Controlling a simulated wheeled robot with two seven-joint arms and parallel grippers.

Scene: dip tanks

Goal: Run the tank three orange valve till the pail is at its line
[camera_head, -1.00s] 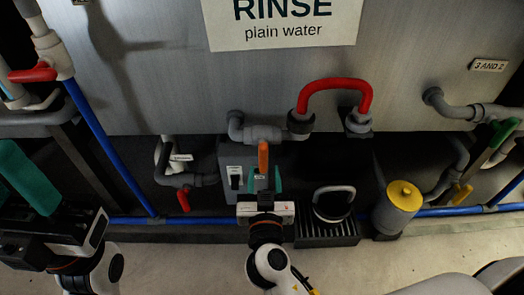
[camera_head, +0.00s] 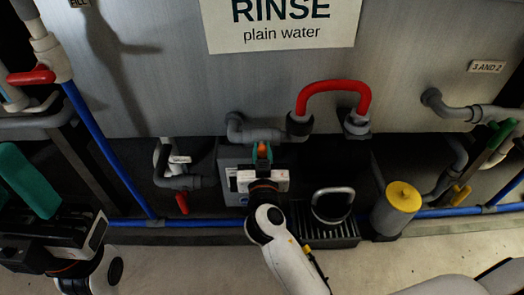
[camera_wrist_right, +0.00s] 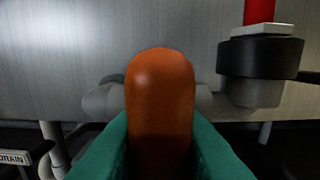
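The orange valve handle (camera_head: 262,148) is on the grey pipe below the rinse tank. It fills the middle of the right wrist view (camera_wrist_right: 160,100), upright between two teal fingers. My right gripper (camera_head: 262,155) has its fingers against both sides of the handle, drawn in close. The pail (camera_head: 333,206), dark with a pale arched handle, stands on a slatted grate (camera_head: 330,236) to the right of my right gripper. Its line and water level cannot be made out.
A red hose loop (camera_head: 334,88) arches above the pail. A yellow-topped canister (camera_head: 402,198) stands right of the pail. A red-handled drain valve (camera_head: 182,202) hangs left of the grey box. Blue pipes run along the floor and up the left.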

